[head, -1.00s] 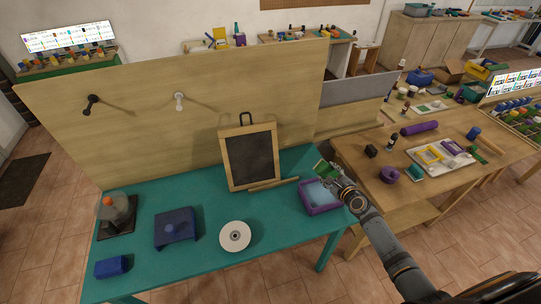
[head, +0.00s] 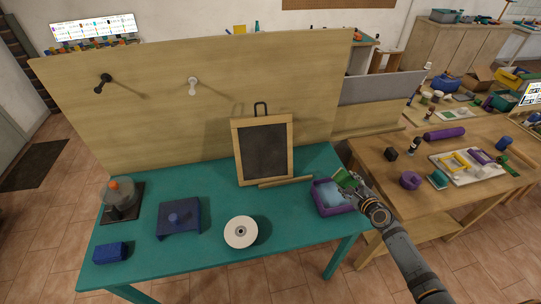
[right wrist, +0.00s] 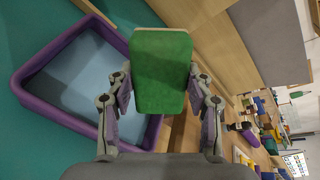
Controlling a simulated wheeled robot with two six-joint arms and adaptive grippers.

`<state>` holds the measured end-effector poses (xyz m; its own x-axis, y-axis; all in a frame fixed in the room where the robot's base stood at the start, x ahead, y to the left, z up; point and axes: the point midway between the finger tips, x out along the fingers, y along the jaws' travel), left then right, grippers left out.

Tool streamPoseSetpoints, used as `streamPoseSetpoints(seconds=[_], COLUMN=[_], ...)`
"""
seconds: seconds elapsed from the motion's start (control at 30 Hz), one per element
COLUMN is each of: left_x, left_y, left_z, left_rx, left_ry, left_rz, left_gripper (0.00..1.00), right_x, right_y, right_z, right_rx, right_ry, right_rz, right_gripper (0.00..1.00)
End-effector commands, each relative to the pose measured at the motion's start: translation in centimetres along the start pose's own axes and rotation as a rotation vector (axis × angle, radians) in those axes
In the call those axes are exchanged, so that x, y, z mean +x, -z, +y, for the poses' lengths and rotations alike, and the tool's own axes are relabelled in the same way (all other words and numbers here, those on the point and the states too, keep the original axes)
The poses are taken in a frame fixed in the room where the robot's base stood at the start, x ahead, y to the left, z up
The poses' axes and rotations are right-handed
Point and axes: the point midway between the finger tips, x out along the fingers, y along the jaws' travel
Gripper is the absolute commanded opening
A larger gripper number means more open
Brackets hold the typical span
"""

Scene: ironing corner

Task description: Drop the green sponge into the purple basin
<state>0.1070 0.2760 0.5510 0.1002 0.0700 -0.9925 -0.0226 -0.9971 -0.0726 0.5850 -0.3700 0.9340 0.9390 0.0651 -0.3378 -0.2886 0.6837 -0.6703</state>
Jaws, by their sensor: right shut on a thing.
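The green sponge (head: 344,178) is in my right gripper (head: 353,187), above the right side of the purple basin (head: 335,210) in the head view. In the right wrist view the sponge (right wrist: 160,70) sits between the two fingers of my right gripper (right wrist: 160,95), which are shut on it. The purple basin (right wrist: 38,104) lies below and to the left there, with a pale blue inside; its right part is hidden behind the sponge and fingers. The basin stands at the right end of the teal table (head: 290,225). My left gripper does not show.
A framed chalkboard (head: 263,150) stands behind the basin's left, with a wooden stick (head: 286,182) before it. A white disc (head: 241,232) lies further left. A wooden table (head: 385,180) with several items adjoins on the right. The teal table is clear between disc and basin.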

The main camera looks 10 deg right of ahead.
Motion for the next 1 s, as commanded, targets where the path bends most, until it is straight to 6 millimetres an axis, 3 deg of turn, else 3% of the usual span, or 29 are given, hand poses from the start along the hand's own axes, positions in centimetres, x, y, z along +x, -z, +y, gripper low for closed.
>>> streamPoseSetpoints(seconds=[0.17,0.2,0.4,0.77,1.0], left_x=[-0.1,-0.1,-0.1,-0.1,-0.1], left_y=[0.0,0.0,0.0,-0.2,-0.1], left_z=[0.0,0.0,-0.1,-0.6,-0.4], left_rx=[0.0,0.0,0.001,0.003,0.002], left_ry=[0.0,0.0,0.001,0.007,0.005], left_rz=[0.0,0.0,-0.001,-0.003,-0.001], left_gripper=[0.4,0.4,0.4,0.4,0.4], right_x=[0.0,0.0,0.0,-0.4,-4.3], right_y=[-0.1,-0.1,-0.1,0.0,0.5], right_z=[-0.1,-0.1,-0.1,-0.1,0.4], right_rx=[0.0,0.0,0.0,0.0,-0.007], right_ry=[0.0,0.0,0.0,-0.001,-0.005], right_rz=[0.0,0.0,0.0,0.002,0.005], right_gripper=[0.21,0.54,0.78,0.78,0.78])
